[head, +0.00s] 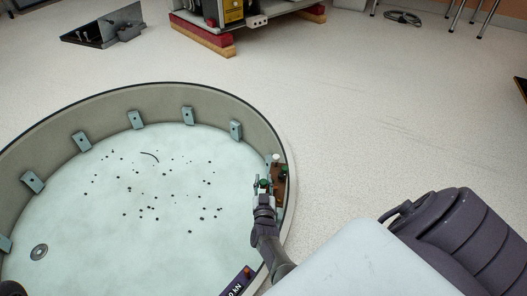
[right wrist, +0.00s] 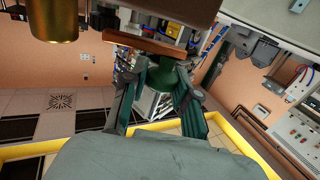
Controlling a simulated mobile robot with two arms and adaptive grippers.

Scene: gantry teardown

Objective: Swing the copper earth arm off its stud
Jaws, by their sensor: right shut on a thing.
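My right gripper (head: 264,188) reaches to the inner right wall of the round, pale-floored ring in the head view. Its fingers (right wrist: 160,98) are closed around a green knob (right wrist: 172,80) in the right wrist view. A reddish-brown, copper-looking bar (right wrist: 150,43) lies just beyond the knob and appears joined to it. In the head view the green knob (head: 265,182) shows small at the fingertips, beside a brown panel (head: 281,186). I cannot make out the stud; the gripper and small parts hide that spot.
The ring's wall (head: 60,138) carries several pale blocks (head: 188,116). Dark bits and a washer (head: 39,252) lie on its floor. A white knob (head: 276,159) stands near the panel. A brass cylinder (right wrist: 52,18) hangs close at upper left in the wrist view. The floor right of the ring is clear.

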